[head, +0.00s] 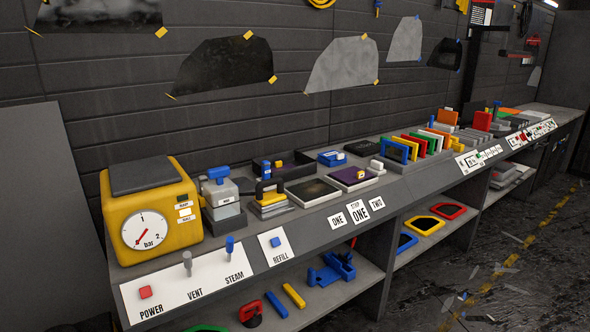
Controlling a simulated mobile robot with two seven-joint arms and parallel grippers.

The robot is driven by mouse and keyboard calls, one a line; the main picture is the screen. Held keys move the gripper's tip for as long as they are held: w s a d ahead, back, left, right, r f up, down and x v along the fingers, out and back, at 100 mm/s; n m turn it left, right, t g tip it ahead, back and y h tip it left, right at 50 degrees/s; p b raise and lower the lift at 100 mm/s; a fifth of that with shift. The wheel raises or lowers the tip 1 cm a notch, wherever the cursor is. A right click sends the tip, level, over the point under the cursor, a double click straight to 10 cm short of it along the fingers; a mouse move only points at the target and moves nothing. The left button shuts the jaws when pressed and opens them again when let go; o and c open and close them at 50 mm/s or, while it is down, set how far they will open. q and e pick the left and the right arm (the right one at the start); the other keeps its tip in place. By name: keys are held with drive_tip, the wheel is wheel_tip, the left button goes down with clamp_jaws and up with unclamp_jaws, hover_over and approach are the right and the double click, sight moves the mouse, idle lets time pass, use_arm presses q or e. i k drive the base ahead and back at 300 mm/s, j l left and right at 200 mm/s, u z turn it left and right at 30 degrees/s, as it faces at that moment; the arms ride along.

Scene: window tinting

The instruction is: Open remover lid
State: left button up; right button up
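A yellow machine (160,205) with a round bar gauge (146,230) stands at the left end of the bench. A dark grey flat slab, which looks like its lid (142,174), lies level on its top and appears closed. No label in view reads remover, so I cannot be sure this is the remover. A grey unit with a blue top handle (217,176) stands just right of it. Neither of my grippers is in view.
A control panel (190,280) with a red POWER button and VENT and STEAM levers fronts the bench (290,230). Pads, coloured cards and small tools crowd the bench top to the right. A shelf below holds tools. The floor at the right has scattered shards (500,268).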

sight(331, 155)
drive_tip(key=i+j+z, duration=0.45)
drive_tip(key=i, duration=0.15)
drive_tip(key=i+l+z, duration=0.15)
drive_tip(key=i+l, duration=0.15)
drive_tip(key=l, duration=0.2)
drive_tip(key=i+l+z, duration=0.15)
drive_tip(key=i+l, duration=0.15)
drive_tip(key=l, duration=0.15)
